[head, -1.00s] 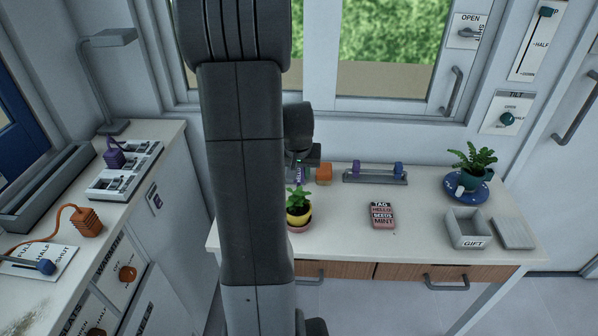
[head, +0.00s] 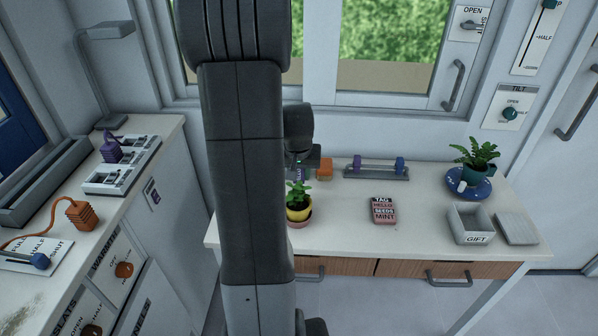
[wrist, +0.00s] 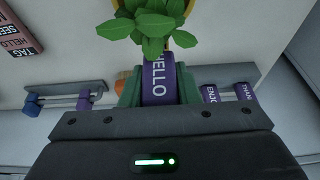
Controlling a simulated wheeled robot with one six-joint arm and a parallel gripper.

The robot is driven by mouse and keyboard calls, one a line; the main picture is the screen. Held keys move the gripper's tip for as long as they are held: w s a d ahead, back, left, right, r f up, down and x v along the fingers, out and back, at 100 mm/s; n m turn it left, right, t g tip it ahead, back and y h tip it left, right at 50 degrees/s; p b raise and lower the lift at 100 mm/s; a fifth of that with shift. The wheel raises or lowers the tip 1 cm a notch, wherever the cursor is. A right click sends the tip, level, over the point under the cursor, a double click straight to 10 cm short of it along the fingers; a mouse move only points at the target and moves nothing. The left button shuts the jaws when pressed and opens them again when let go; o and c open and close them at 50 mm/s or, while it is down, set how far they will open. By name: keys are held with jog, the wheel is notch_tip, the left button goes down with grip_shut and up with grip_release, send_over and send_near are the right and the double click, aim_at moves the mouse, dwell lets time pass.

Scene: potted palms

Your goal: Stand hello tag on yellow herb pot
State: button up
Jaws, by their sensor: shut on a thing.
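My gripper (wrist: 159,88) is shut on the purple hello tag (wrist: 158,70), whose white HELLO lettering shows between the green fingers in the wrist view. The leafy herb (wrist: 152,25) overlaps the tag's far end there, and only slivers of the yellow pot's rim (wrist: 184,38) show behind the leaves. In the head view the yellow herb pot (head: 298,214) stands upright on a pink saucer, partly behind my arm. My gripper is just behind the plant there. Whether the tag touches the pot cannot be told.
The pink card (head: 383,210) reads TAG HELLO, SEEDS MINT. A grey rack (head: 376,174) and an orange block (head: 325,169) stand behind. ENJOY (wrist: 208,95) and THANK (wrist: 243,91) tags are beside my gripper.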

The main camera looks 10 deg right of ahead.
jog(key=shift+f+b, duration=0.8)
jog(key=shift+f, duration=0.35)
jog(key=o, duration=1.4)
jog(key=shift+r, duration=0.15)
jog(key=shift+r+p, duration=2.95)
jog(key=shift+r, duration=1)
jog(key=shift+f, duration=0.1)
